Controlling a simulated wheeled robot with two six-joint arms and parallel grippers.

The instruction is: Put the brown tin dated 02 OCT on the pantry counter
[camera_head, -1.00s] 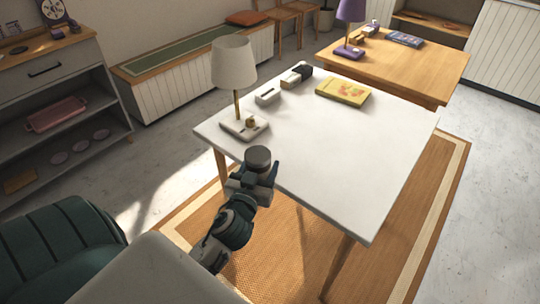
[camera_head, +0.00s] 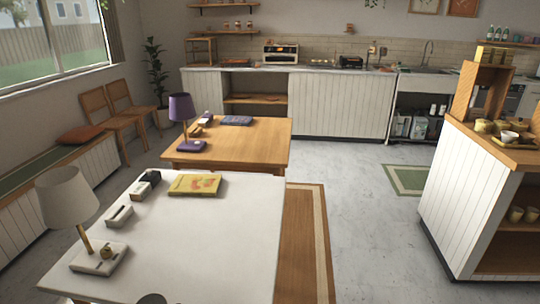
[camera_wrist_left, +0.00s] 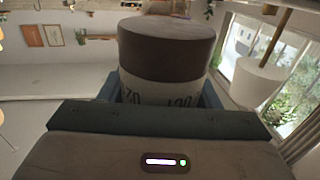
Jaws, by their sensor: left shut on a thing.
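My left gripper (camera_wrist_left: 162,94) is shut on a tin (camera_wrist_left: 168,50) with a dark brown lid and a pale label. The label's dark printing is upside down and partly hidden by the gripper, so I cannot read the full date. In the head view only the tin's dark round top (camera_head: 152,299) shows at the bottom edge, over the near end of the white table (camera_head: 205,240). My right gripper is not in view. A long white-panelled counter (camera_head: 336,106) runs along the back wall, with a pale top.
A white lamp (camera_head: 68,200) and a yellow book (camera_head: 195,185) are on the white table. A wooden table (camera_head: 245,146) with a purple lamp (camera_head: 182,110) stands behind it. A cart (camera_head: 465,205) with cups is at right. Open floor (camera_head: 355,195) lies between.

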